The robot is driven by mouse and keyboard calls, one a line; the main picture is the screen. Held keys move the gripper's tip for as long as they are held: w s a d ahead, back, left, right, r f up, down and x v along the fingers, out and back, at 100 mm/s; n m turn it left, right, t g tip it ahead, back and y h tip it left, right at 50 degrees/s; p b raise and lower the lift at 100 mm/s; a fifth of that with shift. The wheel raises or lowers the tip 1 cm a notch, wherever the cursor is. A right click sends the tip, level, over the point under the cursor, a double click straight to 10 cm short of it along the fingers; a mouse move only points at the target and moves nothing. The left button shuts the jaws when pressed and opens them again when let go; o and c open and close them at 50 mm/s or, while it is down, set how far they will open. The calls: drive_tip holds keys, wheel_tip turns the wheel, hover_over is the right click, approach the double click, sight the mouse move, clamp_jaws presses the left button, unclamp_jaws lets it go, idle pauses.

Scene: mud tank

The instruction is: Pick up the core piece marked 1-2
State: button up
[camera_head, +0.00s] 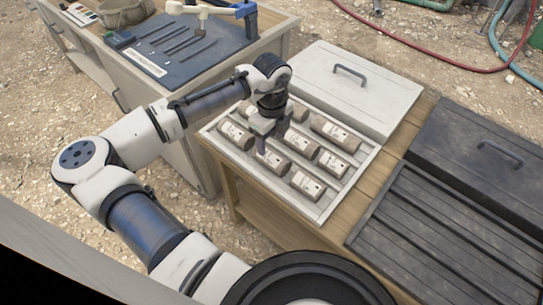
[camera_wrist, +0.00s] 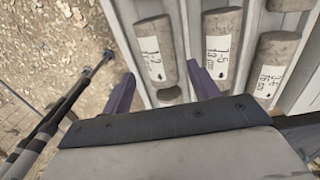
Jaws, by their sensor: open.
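In the wrist view the core piece marked 1-2 (camera_wrist: 152,48) is a brown-grey cylinder with a white label, lying in the tray's leftmost channel. The end of another core piece (camera_wrist: 170,94) shows below it, largely hidden by my gripper body. My gripper (camera_wrist: 163,84) is open, with its fingers apart on either side of that channel and nothing visibly held. In the head view my gripper (camera_head: 262,147) hangs over the left part of the core tray (camera_head: 318,213). The labels are too small to read there.
Core pieces marked 1-5 (camera_wrist: 217,48) and 3-6 (camera_wrist: 273,65) lie in neighbouring channels. A white lid (camera_head: 345,95) lies behind the tray. A dark slatted tray (camera_head: 440,245) and dark lid (camera_head: 480,155) are at right. A workbench with tools on a dark mat (camera_head: 205,60) stands behind left.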

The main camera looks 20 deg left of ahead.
sight(272, 154)
drive_tip(key=shift+s+d+f+p, duration=0.1)
drive_tip(key=shift+f+p, duration=0.35)
drive_tip(key=shift+f, duration=1.5)
drive_tip(key=shift+s+f+p, duration=0.1)
drive_tip(key=shift+f+p, duration=0.35)
drive_tip(key=shift+f, duration=1.45)
drive_tip(key=shift+w, duration=0.1)
drive_tip(key=c, duration=1.2)
